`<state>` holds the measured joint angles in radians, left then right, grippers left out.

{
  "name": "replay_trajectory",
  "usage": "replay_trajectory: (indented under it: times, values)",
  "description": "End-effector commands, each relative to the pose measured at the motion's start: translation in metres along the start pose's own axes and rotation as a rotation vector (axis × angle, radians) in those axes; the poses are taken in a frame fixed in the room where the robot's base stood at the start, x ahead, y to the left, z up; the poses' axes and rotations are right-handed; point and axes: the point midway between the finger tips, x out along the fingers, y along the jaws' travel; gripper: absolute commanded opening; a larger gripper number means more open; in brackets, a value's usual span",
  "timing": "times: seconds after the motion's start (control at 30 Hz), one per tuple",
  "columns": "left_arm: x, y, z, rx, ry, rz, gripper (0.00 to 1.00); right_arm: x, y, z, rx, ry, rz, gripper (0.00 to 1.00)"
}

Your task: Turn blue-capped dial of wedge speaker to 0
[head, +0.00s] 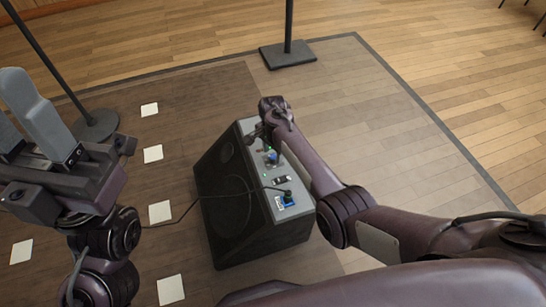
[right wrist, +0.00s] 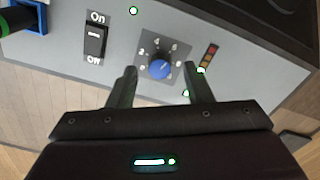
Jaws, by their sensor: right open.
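The black wedge speaker (head: 232,190) stands on the floor, its grey control panel (head: 263,185) facing up and right. The blue-capped dial (right wrist: 160,67) sits on a dark square plate with pale marks, one reading 2; its pointer setting is too small to read surely. In the head view the dial (head: 272,157) shows beside my right arm. My right gripper (right wrist: 160,73) is open, with one finger on each side of the dial, apparently apart from the cap. My left gripper (head: 22,125) is raised at the left, fingers apart and empty, far from the speaker.
A rocker switch (right wrist: 96,40) marked On and Off lies left of the dial. A light strip (right wrist: 210,57) is at its right. A blue socket (head: 288,198) holds a black cable. Stand bases (head: 288,53) and white floor squares (head: 161,212) lie around.

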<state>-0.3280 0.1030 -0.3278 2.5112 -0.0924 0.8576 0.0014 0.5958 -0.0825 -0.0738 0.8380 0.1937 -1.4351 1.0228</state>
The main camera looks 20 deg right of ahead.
Motion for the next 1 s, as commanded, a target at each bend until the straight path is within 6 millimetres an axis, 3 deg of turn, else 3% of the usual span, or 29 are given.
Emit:
replay_trajectory:
  times: [0.1, 0.47, 0.8, 1.0]
  values:
    - [-0.0057, 0.0003, 0.0014, 0.002, 0.005, 0.004, 0.36, 0.014, 0.0, 0.0002, 0.0, -0.001, 0.001, 0.46]
    - [-0.0048, 0.0003, 0.0018, 0.003, 0.006, 0.006, 0.36, 0.0171, 0.0, 0.0002, 0.0, -0.001, 0.0, 0.46]
    - [-0.0049, 0.0004, 0.0019, 0.003, 0.005, 0.006, 0.36, 0.0172, 0.0001, 0.0003, 0.0, -0.001, 0.0, 0.03]
    - [-0.0035, 0.0004, 0.0017, 0.002, 0.005, 0.006, 0.36, 0.0167, 0.0002, 0.0003, -0.01, 0.0, 0.0, 0.01]
